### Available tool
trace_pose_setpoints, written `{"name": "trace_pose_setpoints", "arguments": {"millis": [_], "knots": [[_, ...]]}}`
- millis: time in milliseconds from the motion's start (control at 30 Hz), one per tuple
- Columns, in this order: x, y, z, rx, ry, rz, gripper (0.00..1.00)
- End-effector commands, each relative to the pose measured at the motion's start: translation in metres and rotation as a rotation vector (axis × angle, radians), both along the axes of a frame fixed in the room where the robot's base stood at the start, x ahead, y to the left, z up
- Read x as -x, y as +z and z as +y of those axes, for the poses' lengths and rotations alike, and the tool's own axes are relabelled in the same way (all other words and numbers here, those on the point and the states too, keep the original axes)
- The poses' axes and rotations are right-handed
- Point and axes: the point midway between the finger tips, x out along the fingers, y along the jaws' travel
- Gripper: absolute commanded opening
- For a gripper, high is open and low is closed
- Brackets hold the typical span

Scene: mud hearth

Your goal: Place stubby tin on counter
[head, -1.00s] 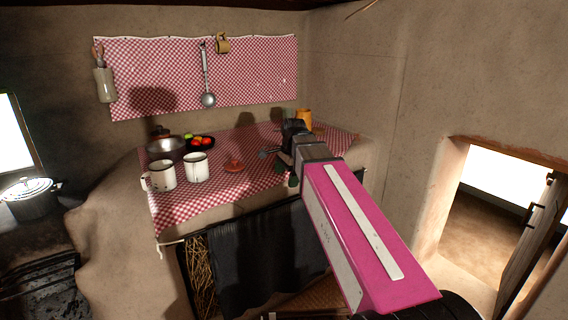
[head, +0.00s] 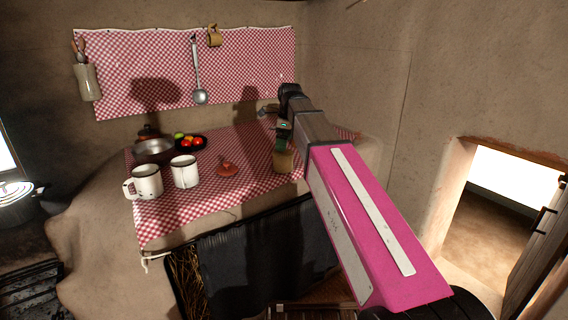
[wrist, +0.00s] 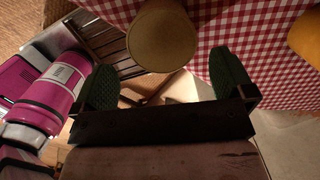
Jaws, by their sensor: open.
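The stubby tin (head: 283,161) is a short tan cylinder at the front edge of the checked counter (head: 240,150), right of the red lid. It looks upright; whether its whole base rests on the cloth I cannot tell. In the wrist view the tin (wrist: 163,38) shows as a round tan shape beyond the gap between the fingers, apart from both. My gripper (head: 284,136) is just above the tin in the head view, its far side hidden by the arm. In the wrist view my gripper (wrist: 168,75) has its green fingers wide open with nothing between them.
An orange object (wrist: 306,38) stands right of the tin in the wrist view. A dark cloth (head: 262,245) hangs below.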

Motion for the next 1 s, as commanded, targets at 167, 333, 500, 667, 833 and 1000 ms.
{"name": "trace_pose_setpoints", "arguments": {"millis": [167, 333, 500, 667, 833, 1000], "knots": [[0.000, -0.024, 0.002, 0.001, 0.001, 0.001, 1.00], [-0.001, -0.031, 0.003, 0.000, 0.002, -0.001, 1.00], [-0.001, -0.049, 0.003, 0.001, 0.002, 0.001, 1.00], [-0.002, -0.070, 0.004, 0.001, 0.002, 0.001, 1.00], [-0.003, -0.080, 0.006, 0.000, 0.002, -0.001, 1.00], [-0.003, -0.080, 0.006, 0.000, 0.002, -0.001, 1.00]]}}
